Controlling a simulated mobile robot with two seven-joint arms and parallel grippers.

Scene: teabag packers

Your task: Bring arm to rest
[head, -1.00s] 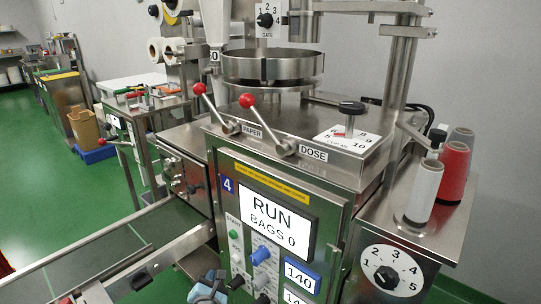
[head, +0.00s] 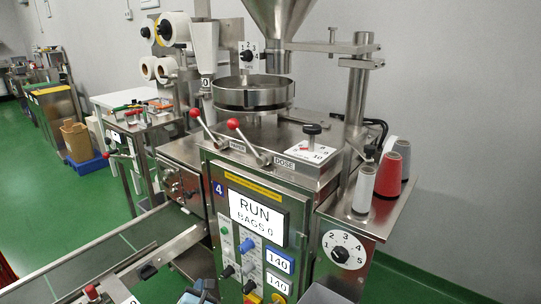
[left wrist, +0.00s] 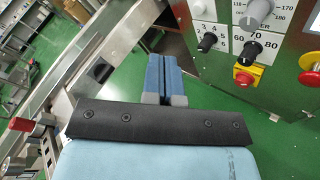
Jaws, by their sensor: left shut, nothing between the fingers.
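My left gripper (head: 205,290) shows at the bottom edge of the head view, partly cut off, in front of the packing machine's lower panel. In the left wrist view its two blue fingers (left wrist: 163,65) lie side by side, shut with nothing between them. They are over green floor, between the conveyor and the control panel. The packing machine (head: 240,175) has a screen (head: 258,218) reading RUN, BAGS 0. My right gripper is not in view.
The conveyor (head: 95,258) runs along the left. Knobs (left wrist: 250,47), a yellow-based red button (left wrist: 243,77) and another red button (left wrist: 310,67) are close right of the fingers. Green floor is open at left.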

